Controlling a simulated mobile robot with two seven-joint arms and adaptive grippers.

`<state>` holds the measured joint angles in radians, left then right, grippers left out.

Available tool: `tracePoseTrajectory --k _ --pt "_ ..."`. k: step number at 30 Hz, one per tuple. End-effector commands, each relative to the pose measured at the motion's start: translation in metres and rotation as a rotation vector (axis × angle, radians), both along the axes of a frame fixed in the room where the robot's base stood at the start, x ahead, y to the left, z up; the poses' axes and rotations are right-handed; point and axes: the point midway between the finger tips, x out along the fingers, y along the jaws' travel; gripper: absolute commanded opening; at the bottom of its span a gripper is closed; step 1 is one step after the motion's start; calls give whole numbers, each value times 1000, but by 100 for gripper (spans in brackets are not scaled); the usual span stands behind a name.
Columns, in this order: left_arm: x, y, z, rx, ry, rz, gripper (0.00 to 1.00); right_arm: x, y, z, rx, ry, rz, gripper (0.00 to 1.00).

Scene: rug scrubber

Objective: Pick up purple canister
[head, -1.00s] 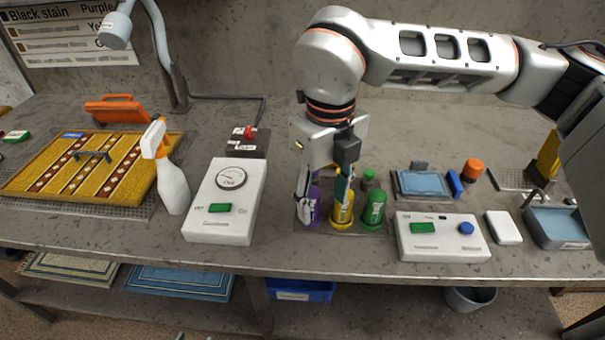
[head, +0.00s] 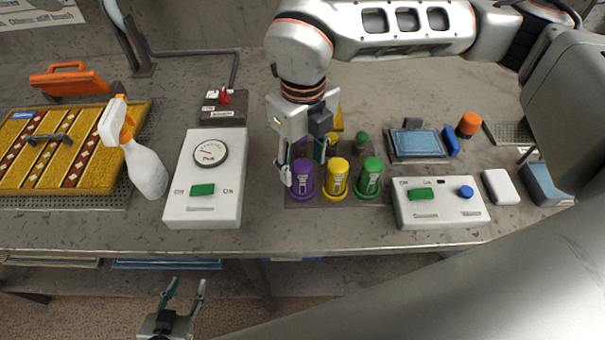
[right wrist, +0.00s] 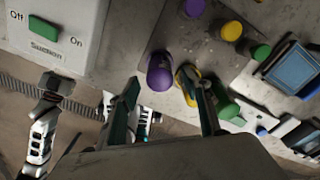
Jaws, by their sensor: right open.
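The purple canister (head: 303,182) stands upright at the left of a front row, beside a yellow canister (head: 336,178) and a green canister (head: 370,180). My right gripper (head: 303,158) is open above and behind the purple canister, with one finger at its left and the other toward the yellow one. In the right wrist view the purple canister (right wrist: 160,72) shows beyond and between the open fingers (right wrist: 163,95), and the right finger overlaps the yellow canister. I see no grip on it. My left gripper (head: 184,290) is open and empty, low in front of the table.
A white suction box (head: 205,212) stands left of the canisters, and a white control box (head: 438,212) stands right. Smaller purple, yellow and green pieces sit behind the row. A spray bottle (head: 146,170) stands further left. The table's front strip is clear.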

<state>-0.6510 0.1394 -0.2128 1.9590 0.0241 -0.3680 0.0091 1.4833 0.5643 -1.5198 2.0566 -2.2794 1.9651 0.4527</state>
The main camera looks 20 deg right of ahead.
Motion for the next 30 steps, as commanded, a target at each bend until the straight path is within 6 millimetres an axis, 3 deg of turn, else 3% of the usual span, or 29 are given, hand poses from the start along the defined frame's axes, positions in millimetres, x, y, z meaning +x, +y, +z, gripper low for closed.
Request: tracePoseTrajectory --k 4,11,17,30 --pt "3 0 6 -2 -9 1 40 0 0 -13 0 1 0 48" --pt "4 0 6 -2 -11 0 40 0 0 -14 0 0 0 48" --pt "4 0 6 -2 -10 0 40 0 0 -14 0 0 0 5" --pt "2 0 2 -1 -4 0 40 1 0 -9 0 -2 0 5"
